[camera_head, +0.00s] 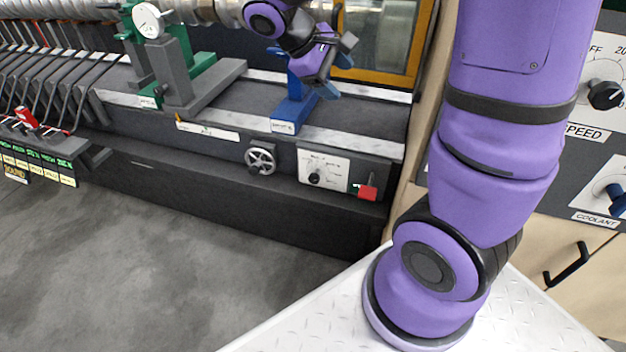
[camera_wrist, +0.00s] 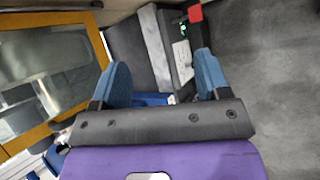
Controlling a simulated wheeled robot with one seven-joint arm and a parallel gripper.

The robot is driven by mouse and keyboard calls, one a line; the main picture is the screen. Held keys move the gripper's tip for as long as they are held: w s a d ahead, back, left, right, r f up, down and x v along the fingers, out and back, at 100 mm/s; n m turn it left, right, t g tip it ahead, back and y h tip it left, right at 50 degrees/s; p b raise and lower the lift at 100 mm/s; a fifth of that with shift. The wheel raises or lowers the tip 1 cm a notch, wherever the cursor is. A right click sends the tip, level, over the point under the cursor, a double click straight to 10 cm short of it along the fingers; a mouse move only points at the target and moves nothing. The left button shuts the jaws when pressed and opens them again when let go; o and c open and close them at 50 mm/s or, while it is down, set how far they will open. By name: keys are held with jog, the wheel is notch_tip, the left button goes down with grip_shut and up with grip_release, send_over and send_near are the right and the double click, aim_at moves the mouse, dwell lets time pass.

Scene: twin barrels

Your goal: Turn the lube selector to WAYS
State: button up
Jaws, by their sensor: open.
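A small white panel (camera_head: 332,165) with a black knob (camera_head: 315,178) is on the front of the machine bed in the head view; it looks like the lube selector, but its lettering is too small to read. The panel also shows edge-on in the wrist view (camera_wrist: 182,62), where I cannot make out the knob. My gripper (camera_head: 338,68) is open and empty. It is above and behind the panel, over the bed near the blue post, well apart from the knob. The wrist view shows both blue fingers spread (camera_wrist: 163,72).
A red block (camera_head: 368,191) sits just right of the panel, and a handwheel (camera_head: 261,158) is to its left. A blue post (camera_head: 290,108) stands on the bed below my gripper. An orange-framed window (camera_head: 428,30) is behind. Open floor lies in front.

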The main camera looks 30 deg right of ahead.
aim_at(313, 180)
jog(key=w+f+n+t+h, duration=0.1)
jog(key=w+f+n+h, duration=0.25)
jog(key=f, duration=0.35)
jog(key=w+d+f+n+t+h, duration=0.1)
jog(key=w+f+n+h, duration=0.15)
jog(key=w+f, duration=0.35)
jog(key=w+f+n+t+h, duration=0.1)
jog(key=w+f+n+h, duration=0.2)
jog(key=f, duration=0.5)
notch_tip(313, 180, down, 27)
jog(key=a+n+t+y, duration=0.3)
jog(key=n+t, duration=0.8)
jog(key=n, duration=0.1)
jog(key=shift+n, duration=0.3)
jog(key=x, duration=0.7)
jog(key=s+x, duration=0.1)
jog(key=x, duration=0.2)
jog(key=shift+w+d, duration=0.15)
jog(key=shift+d, duration=0.45)
jog(key=c, duration=0.9)
